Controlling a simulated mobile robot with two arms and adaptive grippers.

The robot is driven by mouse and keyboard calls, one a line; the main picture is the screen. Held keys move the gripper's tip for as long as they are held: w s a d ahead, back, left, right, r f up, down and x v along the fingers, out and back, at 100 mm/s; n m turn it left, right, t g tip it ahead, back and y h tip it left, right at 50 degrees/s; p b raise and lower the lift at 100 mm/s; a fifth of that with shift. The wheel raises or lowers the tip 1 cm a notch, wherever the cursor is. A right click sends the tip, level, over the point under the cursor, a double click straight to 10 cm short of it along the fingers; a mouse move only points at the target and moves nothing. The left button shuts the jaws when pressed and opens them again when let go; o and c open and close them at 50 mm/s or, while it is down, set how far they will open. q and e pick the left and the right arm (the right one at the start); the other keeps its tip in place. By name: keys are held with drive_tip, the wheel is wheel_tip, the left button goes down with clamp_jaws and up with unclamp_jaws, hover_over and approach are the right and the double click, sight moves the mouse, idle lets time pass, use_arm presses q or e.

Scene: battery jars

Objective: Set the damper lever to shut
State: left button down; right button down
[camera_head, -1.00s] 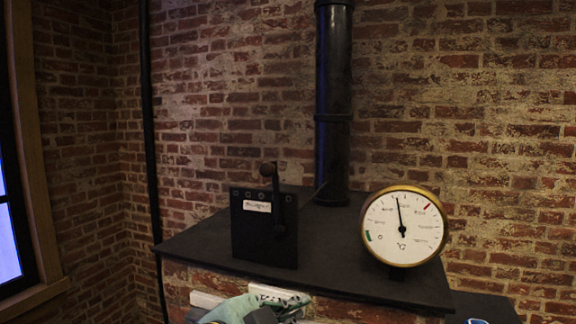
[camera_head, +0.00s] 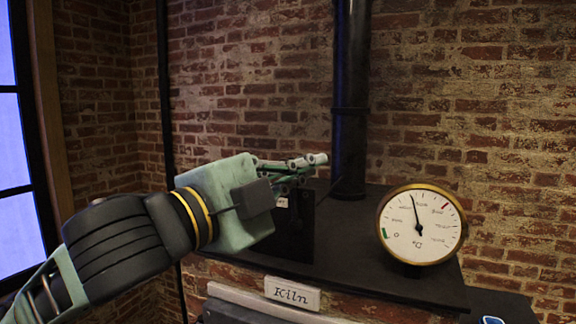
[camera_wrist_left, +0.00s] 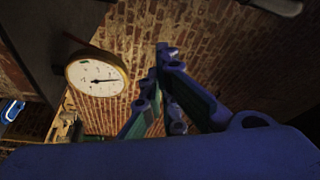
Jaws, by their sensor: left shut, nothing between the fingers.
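The damper box (camera_head: 296,232) is a black upright plate on top of the kiln. It is now mostly hidden behind my left gripper, with only its right part and a bit of its label showing. I cannot make out its lever behind the gripper. My left gripper (camera_head: 322,159) is shut and empty, in front of and above the box, with its fingers pointing right. Whether it touches the lever cannot be told. In the left wrist view the fingers (camera_wrist_left: 163,50) are together, with no lever visible between them. My right gripper is not in view.
A round brass gauge (camera_head: 422,224) stands on the kiln top (camera_head: 356,266), right of the box. A black flue pipe (camera_head: 351,110) rises behind. A sign reading Kiln (camera_head: 292,293) is on the front. A brick wall closes off the back.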

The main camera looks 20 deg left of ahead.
use_arm(q)
drive_tip(key=p+x, duration=0.3)
drive_tip(key=x, duration=0.4)
drive_tip(key=a, duration=0.2)
drive_tip(key=a+f, duration=0.1)
drive_tip(key=a, duration=0.1)
drive_tip(key=shift+s+f, duration=0.1)
drive_tip(key=shift+f, duration=0.1)
drive_tip(key=shift+d, duration=0.15)
